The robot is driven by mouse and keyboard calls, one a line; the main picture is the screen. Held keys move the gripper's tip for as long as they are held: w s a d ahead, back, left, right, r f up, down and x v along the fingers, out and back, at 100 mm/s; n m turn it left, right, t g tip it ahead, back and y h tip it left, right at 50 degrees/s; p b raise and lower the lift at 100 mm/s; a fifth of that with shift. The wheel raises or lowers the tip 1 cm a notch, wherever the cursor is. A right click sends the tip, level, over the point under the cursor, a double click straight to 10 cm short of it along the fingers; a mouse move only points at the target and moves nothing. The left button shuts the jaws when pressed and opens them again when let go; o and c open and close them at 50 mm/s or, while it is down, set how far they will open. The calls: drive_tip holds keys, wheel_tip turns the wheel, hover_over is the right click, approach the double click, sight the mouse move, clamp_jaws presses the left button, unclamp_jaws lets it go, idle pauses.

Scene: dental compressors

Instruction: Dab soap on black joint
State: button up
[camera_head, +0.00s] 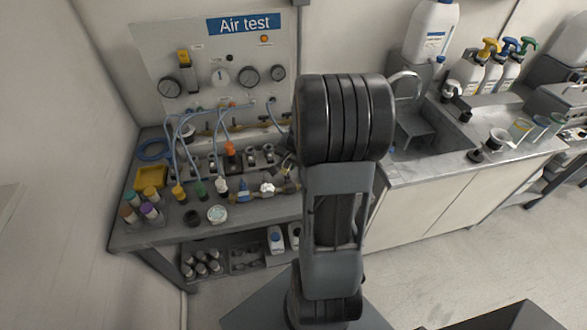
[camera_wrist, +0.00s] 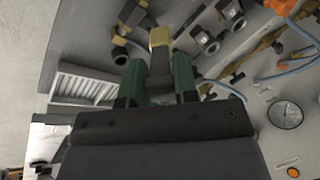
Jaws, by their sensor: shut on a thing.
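In the wrist view my gripper (camera_wrist: 160,80) has two green fingers shut on a dark-grey handled piece with a yellow end (camera_wrist: 160,37), probably the soap dabber. The yellow end points toward the bench fittings; I cannot tell whether it touches one. Metal fittings with dark round ends, one at the left (camera_wrist: 121,54) and one at the right (camera_wrist: 209,43), lie around it. I cannot tell which is the black joint. In the head view my arm hides the gripper and the right end of the bench. A row of fittings (camera_head: 250,156) shows left of the arm.
The air test panel (camera_head: 215,60) with gauges and blue hoses (camera_head: 178,140) stands behind the bench. Coloured-cap bottles (camera_head: 150,212), a yellow tray (camera_head: 151,177) and a small round dish (camera_head: 217,214) are on the left. A sink (camera_head: 445,120) and spray bottles are at right.

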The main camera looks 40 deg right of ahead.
drive_tip(key=shift+s+d+f+m, duration=0.1)
drive_tip(key=shift+s+d+m, duration=0.35)
drive_tip(key=shift+d, duration=0.1)
drive_tip(key=shift+s+d+f+b, duration=0.1)
drive_tip(key=shift+f+b, duration=1.15)
drive_tip(key=shift+f, duration=0.2)
drive_tip(key=shift+s+d+f+b, duration=0.1)
drive_tip(key=shift+f+b, duration=1.1)
drive_tip(key=shift+f, duration=0.25)
drive_tip(key=shift+f+b, duration=0.55)
drive_tip(key=shift+b, duration=0.05)
drive_tip(key=shift+a, duration=0.1)
wheel_tip(320, 180, up, 7)
drive_tip(key=p, duration=0.5)
drive_tip(key=shift+p, duration=0.35)
